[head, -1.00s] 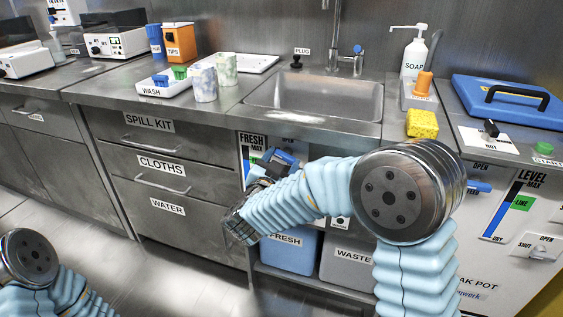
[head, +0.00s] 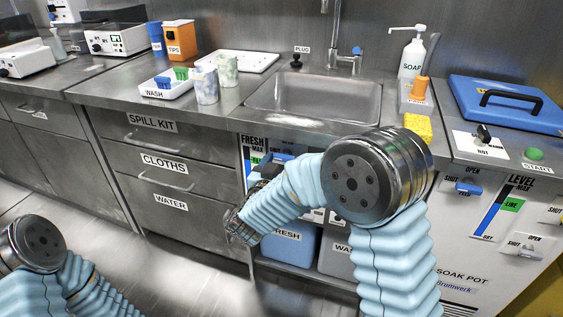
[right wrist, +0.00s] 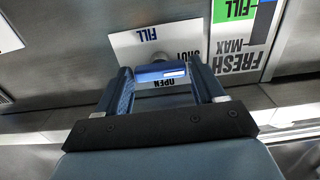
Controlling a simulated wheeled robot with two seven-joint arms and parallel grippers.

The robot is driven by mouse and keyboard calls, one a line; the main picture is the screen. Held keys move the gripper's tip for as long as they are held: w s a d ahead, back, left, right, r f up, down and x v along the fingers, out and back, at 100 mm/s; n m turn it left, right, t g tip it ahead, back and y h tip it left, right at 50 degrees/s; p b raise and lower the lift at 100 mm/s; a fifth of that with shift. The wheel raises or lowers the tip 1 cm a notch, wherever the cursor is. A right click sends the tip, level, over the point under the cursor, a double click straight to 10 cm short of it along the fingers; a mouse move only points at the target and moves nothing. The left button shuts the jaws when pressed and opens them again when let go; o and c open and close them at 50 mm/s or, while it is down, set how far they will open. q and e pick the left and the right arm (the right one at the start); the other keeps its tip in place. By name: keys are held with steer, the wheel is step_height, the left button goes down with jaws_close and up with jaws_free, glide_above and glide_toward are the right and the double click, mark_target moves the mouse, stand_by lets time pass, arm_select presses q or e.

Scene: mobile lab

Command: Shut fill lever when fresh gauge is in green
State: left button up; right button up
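In the right wrist view, seen upside down, the blue fill lever (right wrist: 160,72) lies between the fingers of my right gripper (right wrist: 161,75). The fingers are apart by about the handle's width and appear to bear on its ends. Behind it is the white plate (right wrist: 125,45) marked FILL, OPEN and SHUT; the handle lies close to OPEN. The fresh gauge (right wrist: 245,45) has a green FILL band beside a dark column, with blue showing near the picture's top edge. The gauge (head: 250,158) also shows in the head view, where my arm partly hides the lever area. My left gripper is out of view.
The blue FRESH tank (head: 290,252) and grey WASTE tank (head: 338,264) stand under the sink (head: 315,100). The soak pot front (head: 475,265) with its own levers and level gauge is to the right. Drawers (head: 165,175) close in the left side.

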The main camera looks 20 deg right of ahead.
steer(key=shift+o, duration=1.4)
steer(key=shift+s, duration=0.1)
steer(key=b+v, duration=0.1)
steer(key=v, duration=1.2)
steer(key=shift+s+a, duration=0.25)
